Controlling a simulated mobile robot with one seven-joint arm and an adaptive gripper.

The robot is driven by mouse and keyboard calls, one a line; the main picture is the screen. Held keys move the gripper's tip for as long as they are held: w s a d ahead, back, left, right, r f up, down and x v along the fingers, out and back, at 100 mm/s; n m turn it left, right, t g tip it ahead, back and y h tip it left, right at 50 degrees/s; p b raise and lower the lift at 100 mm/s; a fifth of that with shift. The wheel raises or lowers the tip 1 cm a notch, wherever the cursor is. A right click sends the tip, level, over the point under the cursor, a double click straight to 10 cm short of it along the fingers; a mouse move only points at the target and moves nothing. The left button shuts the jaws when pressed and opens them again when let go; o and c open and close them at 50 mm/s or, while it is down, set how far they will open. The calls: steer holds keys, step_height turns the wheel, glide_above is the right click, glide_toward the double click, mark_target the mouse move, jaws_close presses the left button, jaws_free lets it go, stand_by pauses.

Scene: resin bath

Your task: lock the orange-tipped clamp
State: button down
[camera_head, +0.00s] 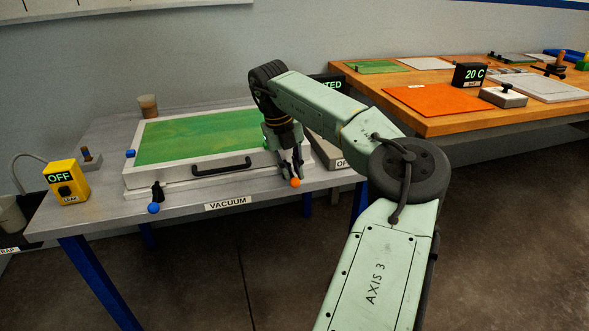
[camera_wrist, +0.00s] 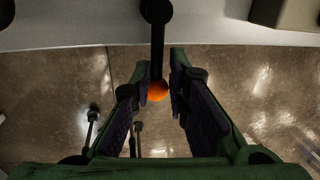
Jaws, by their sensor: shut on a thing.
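The orange-tipped clamp (camera_wrist: 157,45) has a black lever ending in an orange ball (camera_wrist: 157,91). It sits at the front right corner of the white vacuum box (camera_head: 192,188). In the wrist view the lever reaches out past the pale table edge, with the ball over the floor. My gripper (camera_head: 291,167) points down at this corner. In the wrist view its two fingers (camera_wrist: 160,70) stand either side of the lever near the ball and are shut on it. In the head view the fingers hide most of the clamp, and only the orange ball shows clearly.
The box has a green top (camera_head: 195,137) and a black front handle (camera_head: 221,167). A grey unit (camera_head: 325,149) stands close right of my gripper. A yellow OFF box (camera_head: 67,181) stands left. Floor in front is free.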

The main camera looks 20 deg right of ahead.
steer(key=shift+a+f+m, duration=0.1)
steer(key=shift+a+m, duration=0.15)
steer(key=shift+m, duration=0.05)
stand_by(0.4)
steer(key=c, duration=1.7)
jaws_free()
steer(key=shift+a, duration=0.15)
steer(key=r, duration=0.4)
steer(key=a+r, duration=0.1)
steer(key=r, duration=0.3)
steer(key=a+r, duration=0.1)
steer(key=r, duration=0.2)
steer(key=shift+w+a+r, duration=0.1)
steer(key=shift+w+r, duration=0.05)
steer(key=shift+r, duration=0.25)
